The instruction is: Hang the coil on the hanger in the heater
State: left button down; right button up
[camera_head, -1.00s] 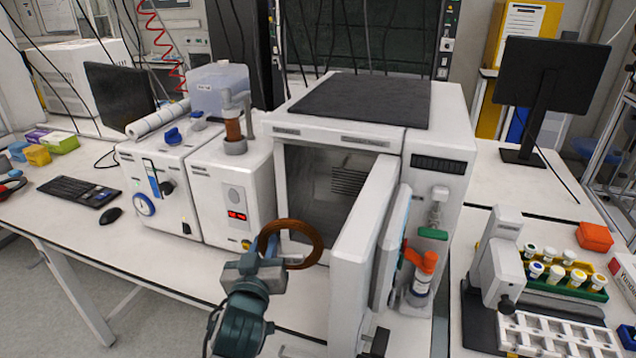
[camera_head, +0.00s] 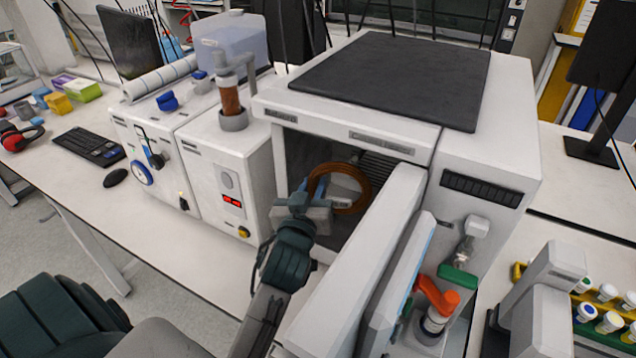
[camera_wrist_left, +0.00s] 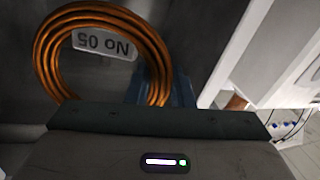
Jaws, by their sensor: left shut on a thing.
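The coil is a copper-brown ring (camera_head: 366,189) held upright in my left gripper (camera_head: 318,190), at the opening of the heater. My left gripper is shut on the coil's near side. In the left wrist view the coil (camera_wrist_left: 45,50) shows as a ring of several turns, with a "No 05" label seen through it. The heater (camera_head: 400,120) is a white cabinet with a dark top. Its door (camera_head: 350,265) stands open toward me, to the right of my arm. The hanger cannot be made out inside the dark chamber.
The open door and the white unit with a red display (camera_head: 225,180) stand close on either side of my left arm. A vessel with an orange handle (camera_head: 436,300) stands right of the door. A keyboard (camera_head: 88,147) and mouse (camera_head: 115,177) lie far left.

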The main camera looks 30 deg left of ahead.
pick_arm(q)
jog(key=w+f+b, duration=0.2)
jog(key=w, duration=0.9)
jog(key=shift+w+a, duration=0.2)
jog(key=shift+a, duration=0.15)
dwell(0.6)
dwell(0.5)
jog(key=c, duration=1.2)
grip_release()
jog(key=shift+s, duration=0.1)
